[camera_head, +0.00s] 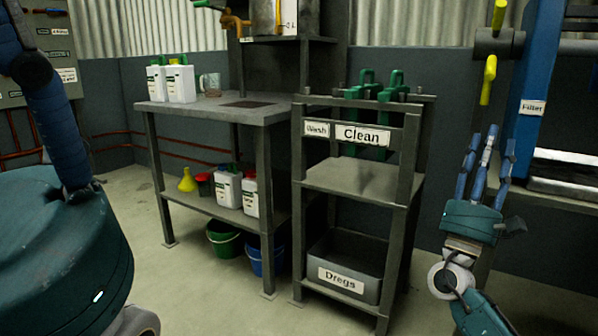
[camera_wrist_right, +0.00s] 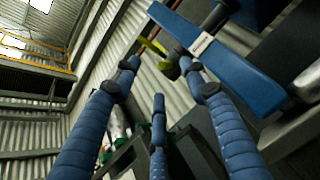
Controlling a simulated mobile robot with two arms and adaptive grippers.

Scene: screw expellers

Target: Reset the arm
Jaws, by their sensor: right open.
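My right gripper (camera_head: 488,150) shows at the right of the head view, its blue fingers pointing up and spread apart, with nothing between them. It stands in front of the wall, left of the blue filter frame (camera_head: 536,75). In the right wrist view the blue fingers (camera_wrist_right: 155,95) are spread and empty, with the blue frame (camera_wrist_right: 215,50) and a yellow handle (camera_wrist_right: 153,47) beyond them. At the left of the head view a blue arm link and a dark green body part of mine show. My left gripper is not in view.
A grey rack (camera_head: 350,180) labelled Wash and Clean holds green-handled items, with a Dregs bin (camera_head: 345,280) below. A workbench (camera_head: 215,108) carries white jugs (camera_head: 180,82) and a mug. Green (camera_head: 224,240) and blue buckets stand under it. Floor in front is clear.

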